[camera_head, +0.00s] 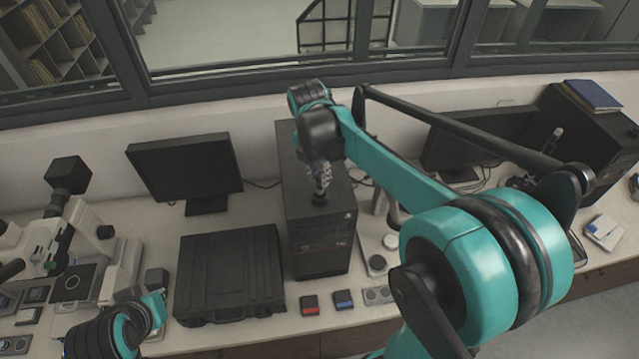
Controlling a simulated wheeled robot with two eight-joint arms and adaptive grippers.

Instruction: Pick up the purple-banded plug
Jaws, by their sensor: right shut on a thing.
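My right gripper (320,184) points down over the top of a black computer tower (318,243) at the middle of the bench. It is shut on a small dark thing (319,200) at its fingertips. The thing is mostly hidden and too small to tell its shape. No purple band can be made out on it or elsewhere, so I cannot tell whether it is the plug. I also cannot tell whether it touches the tower's top. My left arm shows at the lower left, but its fingers cannot be seen.
A black case (230,272) lies left of the tower, with a monitor (185,167) behind. A microscope (60,235) stands at the left. Red (310,304) and blue (344,299) small boxes lie in front. My right arm hides much of the bench's right side.

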